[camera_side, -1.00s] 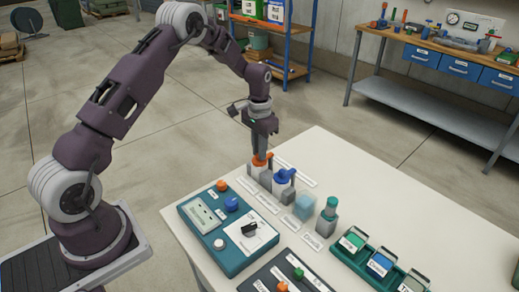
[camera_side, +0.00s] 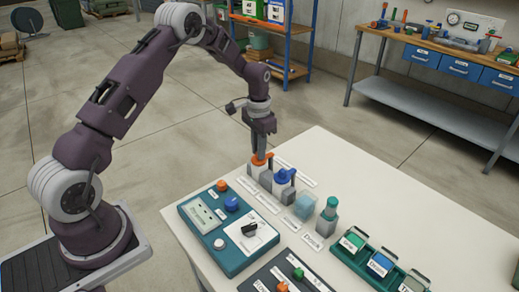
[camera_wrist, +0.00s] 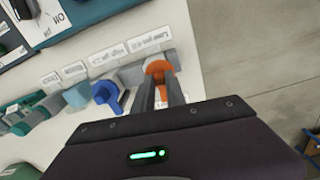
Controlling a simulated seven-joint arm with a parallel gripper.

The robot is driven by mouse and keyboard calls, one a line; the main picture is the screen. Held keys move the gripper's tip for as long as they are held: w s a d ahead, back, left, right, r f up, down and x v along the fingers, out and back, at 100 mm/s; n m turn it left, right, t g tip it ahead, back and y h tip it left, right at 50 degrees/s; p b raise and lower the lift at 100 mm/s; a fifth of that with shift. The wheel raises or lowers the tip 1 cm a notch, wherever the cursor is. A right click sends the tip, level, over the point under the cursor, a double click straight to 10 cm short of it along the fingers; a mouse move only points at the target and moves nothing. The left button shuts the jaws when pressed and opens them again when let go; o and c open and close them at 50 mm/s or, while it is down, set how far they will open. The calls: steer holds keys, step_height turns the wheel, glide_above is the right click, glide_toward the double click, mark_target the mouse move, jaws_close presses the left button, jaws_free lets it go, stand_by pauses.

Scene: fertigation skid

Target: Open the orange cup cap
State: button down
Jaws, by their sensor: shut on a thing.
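The orange cap (camera_side: 258,160) looks like a lever-like handle on a grey block at the back left corner of the white table. It also shows in the wrist view (camera_wrist: 157,67), partly hidden by my fingers. My gripper (camera_side: 260,153) points straight down and is shut on this orange piece. In the wrist view the two fingers (camera_wrist: 160,92) reach it from below, one on each side of part of it. I cannot make out a separate cup under it.
A blue handle (camera_side: 284,177) on a grey block stands close beside it. A light blue translucent block (camera_side: 304,206) and a green-topped grey post (camera_side: 330,208) follow in the row. A teal control box (camera_side: 222,254) lies in front. The table's right back is clear.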

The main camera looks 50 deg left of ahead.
steer(key=a+m, duration=0.1)
steer(key=m, duration=0.3)
steer(key=shift+w+a, duration=0.35)
steer(key=shift+a, duration=0.05)
steer(key=m, duration=0.2)
steer(key=w+a+m, duration=0.1)
steer(key=m, duration=0.1)
steer(key=shift+w+a+m, duration=0.1)
steer(key=shift+a+m, duration=0.1)
steer(key=shift+m, duration=0.2)
steer(key=shift+w+a+m, duration=0.15)
steer(key=shift+w+m, duration=0.4)
steer(key=shift+m, duration=0.9)
steer(key=shift+w+a+m, duration=0.2)
steer(key=shift+w+m, duration=0.3)
steer(key=shift+m, duration=1)
steer(key=shift+w+a+m, duration=0.15)
steer(key=shift+w+m, duration=0.4)
steer(key=shift+m, duration=0.9)
steer(key=c, duration=1.4)
jaws_free()
steer(key=shift+o, duration=0.2)
steer(key=shift+r, duration=0.15)
